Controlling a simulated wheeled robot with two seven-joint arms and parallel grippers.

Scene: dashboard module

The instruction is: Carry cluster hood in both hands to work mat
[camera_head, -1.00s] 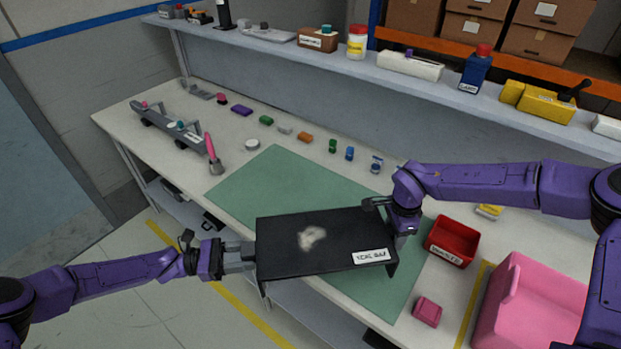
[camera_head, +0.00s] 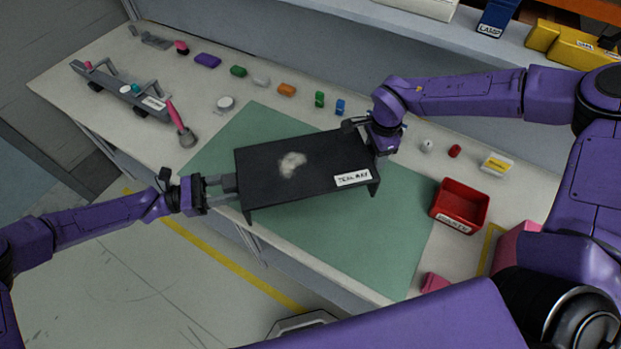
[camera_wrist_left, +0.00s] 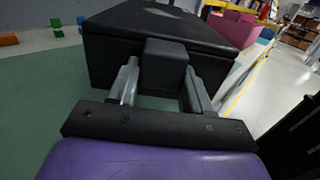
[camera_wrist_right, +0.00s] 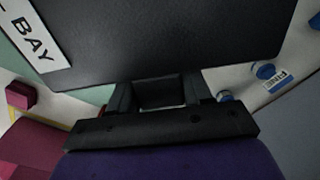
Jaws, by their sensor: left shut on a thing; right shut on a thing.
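The cluster hood (camera_head: 320,165) is a black box-like cover with a pale smudge on top and a white label near its right end. It is held between my two grippers over the green work mat (camera_head: 330,250); I cannot tell how far above the mat it is. My left gripper (camera_head: 229,183) is shut on a tab at its left end, which also shows in the left wrist view (camera_wrist_left: 160,75). My right gripper (camera_head: 362,127) is shut on its far right end; the right wrist view shows the hood's dark top (camera_wrist_right: 160,40) close by.
A red bin (camera_head: 460,207) stands right of the mat, with a pink bin (camera_head: 512,245) partly hidden behind my arm. A grey bracket assembly (camera_head: 125,92) and a pink-handled brush (camera_head: 180,125) lie at the left. Several small coloured parts line the bench's back.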

